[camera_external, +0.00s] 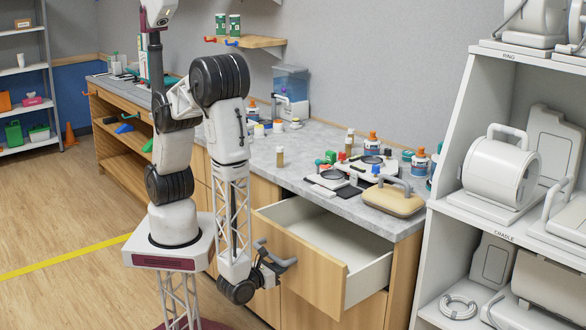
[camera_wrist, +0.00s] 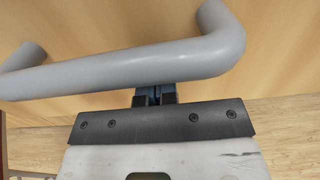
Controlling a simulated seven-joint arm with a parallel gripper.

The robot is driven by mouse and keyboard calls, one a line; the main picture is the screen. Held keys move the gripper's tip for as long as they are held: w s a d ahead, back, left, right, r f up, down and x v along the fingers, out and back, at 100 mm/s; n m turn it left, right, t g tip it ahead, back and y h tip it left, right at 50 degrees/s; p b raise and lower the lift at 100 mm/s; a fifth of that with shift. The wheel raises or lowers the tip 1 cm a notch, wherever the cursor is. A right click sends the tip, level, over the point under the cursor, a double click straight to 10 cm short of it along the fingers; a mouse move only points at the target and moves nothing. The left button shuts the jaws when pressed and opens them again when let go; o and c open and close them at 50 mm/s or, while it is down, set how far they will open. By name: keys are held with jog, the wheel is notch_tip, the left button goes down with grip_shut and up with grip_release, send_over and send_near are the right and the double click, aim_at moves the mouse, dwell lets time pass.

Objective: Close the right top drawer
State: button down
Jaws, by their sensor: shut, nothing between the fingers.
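The right top drawer (camera_external: 308,262) of the wooden counter is pulled well out, and its white inside looks empty. A grey bar handle (camera_external: 276,256) sits on its wooden front. My gripper (camera_external: 277,264) is at the handle, in front of the drawer face. In the wrist view the handle (camera_wrist: 150,62) crosses the picture, and my gripper (camera_wrist: 155,93) is shut with its fingertips right at the bar's near side. The fingertips are partly hidden by the bar; I cannot tell whether they touch it. Nothing shows between the fingers.
The grey countertop (camera_external: 300,148) above holds bottles, small devices and a tan handled pad (camera_external: 393,200). A white shelf unit (camera_external: 455,120) with large coils stands close to the right of the drawer. Open wooden floor (camera_external: 60,210) lies to the left.

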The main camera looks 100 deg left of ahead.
jog(key=x, duration=2.2)
jog(key=shift+a+f, duration=0.1)
jog(key=shift+a, duration=0.05)
jog(key=shift+w+a, duration=0.25)
jog(key=shift+w, duration=0.25)
jog(key=shift+d, duration=0.1)
jog(key=shift+v, duration=7.3)
